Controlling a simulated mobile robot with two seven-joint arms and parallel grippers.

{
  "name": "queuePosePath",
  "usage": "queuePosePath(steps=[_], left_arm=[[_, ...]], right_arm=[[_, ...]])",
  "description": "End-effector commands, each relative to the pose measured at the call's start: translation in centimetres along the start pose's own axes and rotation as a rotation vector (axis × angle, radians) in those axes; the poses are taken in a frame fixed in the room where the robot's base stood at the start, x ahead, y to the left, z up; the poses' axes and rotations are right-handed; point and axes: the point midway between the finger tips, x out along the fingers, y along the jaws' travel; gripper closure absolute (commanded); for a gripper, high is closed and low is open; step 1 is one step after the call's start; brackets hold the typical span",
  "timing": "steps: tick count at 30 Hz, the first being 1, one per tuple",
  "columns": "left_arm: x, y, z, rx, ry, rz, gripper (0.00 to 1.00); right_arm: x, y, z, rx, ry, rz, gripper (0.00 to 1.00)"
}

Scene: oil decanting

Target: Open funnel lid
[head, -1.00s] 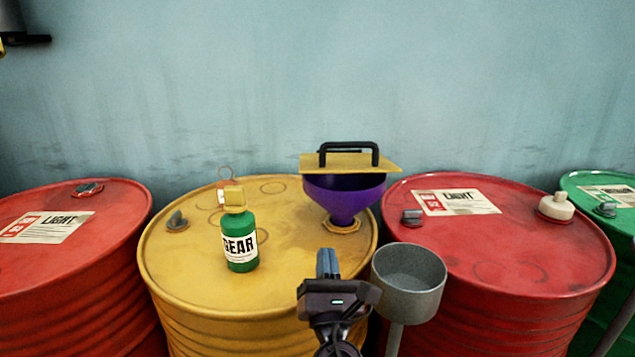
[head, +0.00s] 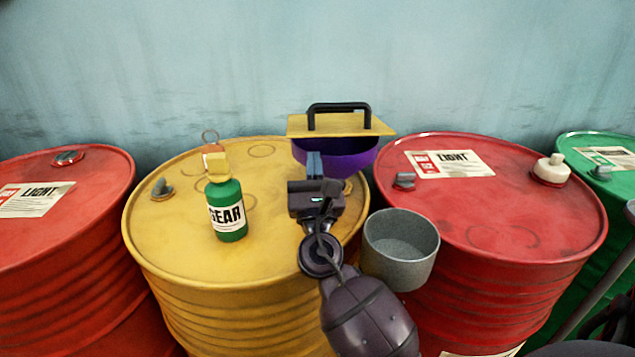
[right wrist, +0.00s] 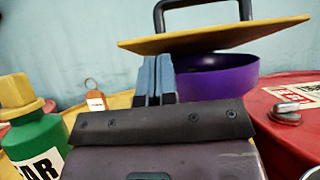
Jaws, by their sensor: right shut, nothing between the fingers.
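A purple funnel (head: 350,165) stands on the yellow drum. A flat yellow lid (head: 292,127) with a black handle (head: 340,107) lies across its top. My right gripper (head: 314,165) is shut and empty, in front of the funnel's left part. In the right wrist view the blue fingertips (right wrist: 156,78) are together just below the left part of the lid (right wrist: 210,38), with the purple bowl (right wrist: 215,80) to their right. I cannot tell whether they touch the lid. The funnel's spout is hidden behind my gripper. My left gripper is not in view.
A green GEAR bottle (head: 226,215) with a yellow cap stands on the yellow drum (head: 180,240), left of my right gripper. A grey cup-shaped container (head: 400,262) is close to the right of my arm. Red drums (head: 500,225) stand on both sides.

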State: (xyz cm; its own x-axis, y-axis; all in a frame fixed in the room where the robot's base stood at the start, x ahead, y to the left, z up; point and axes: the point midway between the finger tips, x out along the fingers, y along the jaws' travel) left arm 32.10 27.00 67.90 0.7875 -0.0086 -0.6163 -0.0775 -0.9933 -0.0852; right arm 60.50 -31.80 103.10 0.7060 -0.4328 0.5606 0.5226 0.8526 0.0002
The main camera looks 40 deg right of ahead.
Motion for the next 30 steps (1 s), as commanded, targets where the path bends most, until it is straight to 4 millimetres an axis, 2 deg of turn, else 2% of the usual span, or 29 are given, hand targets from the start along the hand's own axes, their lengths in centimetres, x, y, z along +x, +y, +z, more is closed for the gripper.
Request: queuePosePath(steps=[3, 7, 21, 30], left_arm=[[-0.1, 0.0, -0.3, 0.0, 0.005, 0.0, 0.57], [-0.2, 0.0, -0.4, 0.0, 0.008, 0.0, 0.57], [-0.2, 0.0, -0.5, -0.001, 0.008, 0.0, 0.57], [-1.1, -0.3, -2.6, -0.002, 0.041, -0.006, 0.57]], right_arm=[[1.5, 0.0, 0.1, 0.001, -0.003, -0.002, 1.0], [2.2, 0.0, 0.0, -0.001, 0.0, 0.0, 1.0], [2.5, 0.0, 0.0, 0.0, 0.002, 0.0, 1.0], [3.8, 0.2, 1.1, 0.005, 0.031, -0.003, 1.0]])
